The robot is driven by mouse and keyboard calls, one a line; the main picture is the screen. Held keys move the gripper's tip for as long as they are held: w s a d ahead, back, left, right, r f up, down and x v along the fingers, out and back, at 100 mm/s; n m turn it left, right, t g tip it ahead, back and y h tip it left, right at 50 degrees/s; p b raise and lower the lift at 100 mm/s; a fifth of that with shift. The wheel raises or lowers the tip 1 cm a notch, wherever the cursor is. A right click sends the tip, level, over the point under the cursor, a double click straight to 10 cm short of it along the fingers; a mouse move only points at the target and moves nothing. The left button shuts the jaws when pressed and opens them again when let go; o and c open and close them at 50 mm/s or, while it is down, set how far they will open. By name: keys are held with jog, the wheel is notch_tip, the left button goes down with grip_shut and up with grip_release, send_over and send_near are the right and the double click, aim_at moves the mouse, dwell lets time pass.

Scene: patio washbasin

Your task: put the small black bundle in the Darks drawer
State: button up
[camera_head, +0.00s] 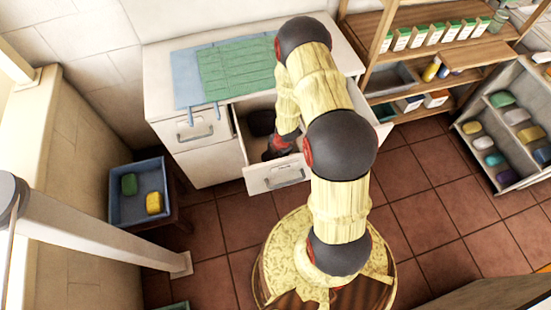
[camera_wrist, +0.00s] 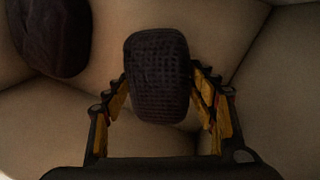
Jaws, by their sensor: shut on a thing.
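The small black bundle (camera_wrist: 158,68) has a knobbly woven texture and sits between the two fingers of my gripper (camera_wrist: 160,84), which is shut on it. In the head view my gripper (camera_head: 273,150) reaches into the open drawer (camera_head: 258,184) of the white cabinet. The bundle cannot be made out there. A larger dark bundle (camera_wrist: 52,36) is at the upper left of the wrist view, apart from the held one. A dark shape (camera_head: 262,122) also shows at the back of the drawer. No drawer label is readable.
A green cloth (camera_head: 235,67) and a blue cloth (camera_head: 186,77) lie on the white cabinet top. A blue tray (camera_head: 125,211) with green and yellow bundles stands at left. A shelf (camera_head: 386,24) and a rack of coloured bundles (camera_head: 466,128) stand at right.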

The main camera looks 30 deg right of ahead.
jog(key=shift+s+b+x, duration=0.2)
jog(key=shift+b+x, duration=0.05)
jog(key=shift+x, duration=0.65)
jog(key=shift+s+b+x, duration=0.2)
jog(key=shift+x, duration=0.7)
jog(key=shift+f, duration=0.2)
jog(key=o, duration=1.2)
jog(key=shift+c, duration=0.2)
